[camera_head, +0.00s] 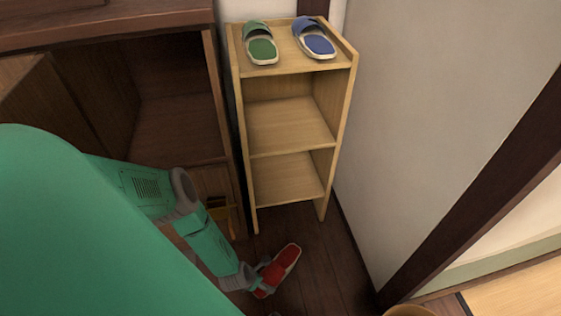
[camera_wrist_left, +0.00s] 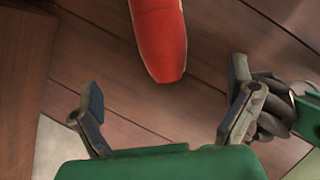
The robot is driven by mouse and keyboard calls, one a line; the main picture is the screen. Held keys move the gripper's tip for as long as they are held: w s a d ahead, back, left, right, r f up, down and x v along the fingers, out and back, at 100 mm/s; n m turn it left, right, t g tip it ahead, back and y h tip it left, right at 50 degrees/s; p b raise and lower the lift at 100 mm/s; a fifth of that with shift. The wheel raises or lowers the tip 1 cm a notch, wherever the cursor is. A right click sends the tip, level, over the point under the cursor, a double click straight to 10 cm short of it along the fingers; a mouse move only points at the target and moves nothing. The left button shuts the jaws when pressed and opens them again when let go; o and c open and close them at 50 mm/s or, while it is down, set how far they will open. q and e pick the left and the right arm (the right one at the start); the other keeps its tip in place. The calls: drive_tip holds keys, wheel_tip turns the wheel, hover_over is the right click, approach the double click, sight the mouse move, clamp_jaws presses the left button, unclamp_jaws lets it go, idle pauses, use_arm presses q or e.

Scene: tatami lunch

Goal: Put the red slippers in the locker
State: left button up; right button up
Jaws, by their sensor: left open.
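A red slipper (camera_head: 286,258) lies on the dark plank floor in front of the light wooden shelf unit (camera_head: 238,120). My left gripper (camera_head: 262,277) is low at the slipper's left side and partly hides it. In the left wrist view, the red slipper (camera_wrist_left: 158,35) enters from the top edge, with its rounded end towards the open, empty fingers of my left gripper (camera_wrist_left: 166,80). I cannot tell whether a fingertip touches it. I see only one red slipper.
Green slipper (camera_head: 262,48) and blue slipper (camera_head: 317,44) sit on the unit's top; its two compartments below are open and look empty. A dark wooden cabinet (camera_head: 120,22) stands at left. A pale wall (camera_head: 410,90) closes the right side.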

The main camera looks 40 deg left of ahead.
sight(266, 278)
use_arm(q)
drive_tip(key=b+x, duration=0.1)
drive_tip(key=x, duration=0.2)
drive_tip(key=b+x, duration=0.2)
drive_tip(key=x, duration=0.1)
drive_tip(key=shift+s+a+f, duration=0.1)
drive_tip(key=shift+a+f, duration=0.05)
drive_tip(key=shift+f, duration=0.25)
drive_tip(key=shift+a+f+b, duration=0.1)
drive_tip(key=shift+f+b, duration=0.4)
drive_tip(key=b+x, duration=0.3)
drive_tip(key=x, duration=0.1)
drive_tip(key=shift+d, duration=0.35)
drive_tip(key=shift+w+f, duration=0.2)
drive_tip(key=shift+w, duration=0.15)
use_arm(e)
wheel_tip(266, 278, down, 8)
use_arm(q)
drive_tip(key=shift+a, duration=0.15)
drive_tip(key=c, duration=1.3)
drive_tip(key=shift+c, duration=0.8)
drive_tip(key=shift+r+p, duration=0.35)
drive_tip(key=shift+r, duration=0.3)
wheel_tip(266, 278, up, 9)
drive_tip(key=p, duration=0.6)
drive_tip(key=shift+f, duration=0.1)
use_arm(e)
wheel_tip(266, 278, up, 7)
